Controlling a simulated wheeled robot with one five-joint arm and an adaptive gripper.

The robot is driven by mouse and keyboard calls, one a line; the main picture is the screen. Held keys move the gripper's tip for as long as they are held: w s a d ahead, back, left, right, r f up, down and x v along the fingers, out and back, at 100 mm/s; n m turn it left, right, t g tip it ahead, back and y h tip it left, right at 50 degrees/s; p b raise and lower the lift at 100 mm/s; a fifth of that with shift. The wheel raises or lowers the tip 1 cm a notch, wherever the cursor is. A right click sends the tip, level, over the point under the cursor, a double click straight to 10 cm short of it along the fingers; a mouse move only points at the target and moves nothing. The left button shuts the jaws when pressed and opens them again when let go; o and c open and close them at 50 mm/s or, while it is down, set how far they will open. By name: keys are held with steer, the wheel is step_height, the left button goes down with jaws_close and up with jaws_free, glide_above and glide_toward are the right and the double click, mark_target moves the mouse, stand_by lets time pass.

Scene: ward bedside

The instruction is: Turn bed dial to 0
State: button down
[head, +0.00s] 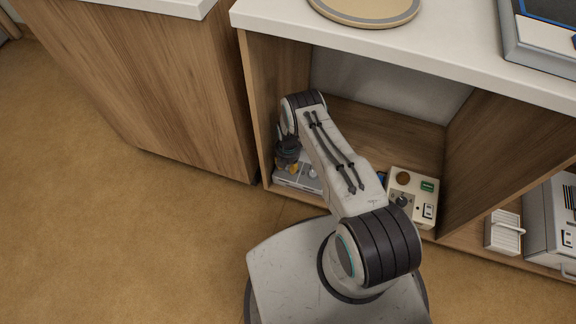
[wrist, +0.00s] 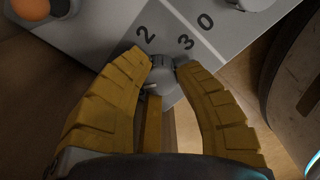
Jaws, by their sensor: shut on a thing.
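A grey dial (wrist: 164,74) sits on a light grey panel (wrist: 105,22) in the wrist view. The numbers 2, 3 and 0 are printed beyond it. My gripper (wrist: 162,66) has its two yellow fingers on either side of the dial, shut on it. Where the dial's mark points cannot be told. In the head view my gripper (head: 291,163) reaches down to the grey panel (head: 286,182) inside the open wooden shelf, and my arm covers part of the panel. The dial is hidden there.
A beige box (head: 425,208) with a dark knob and green display stands right of my arm. A white ribbed item (head: 503,232) and another device (head: 550,225) are farther right. The shelf's left wall (head: 262,110) is close to my gripper. The left floor is clear.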

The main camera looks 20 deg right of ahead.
mark_target(288, 166)
steer(key=n+b, duration=0.2)
steer(key=n, duration=0.1)
steer(key=shift+f+b, duration=0.2)
steer(key=shift+b, duration=0.2)
steer(key=shift+r+n+b, duration=0.1)
steer(key=shift+n+b, duration=0.9)
steer(key=shift+n, duration=0.8)
steer(key=c, duration=0.9)
jaws_free()
steer(key=shift+o, duration=0.2)
steer(key=shift+r, duration=0.1)
step_height(288, 166, up, 12)
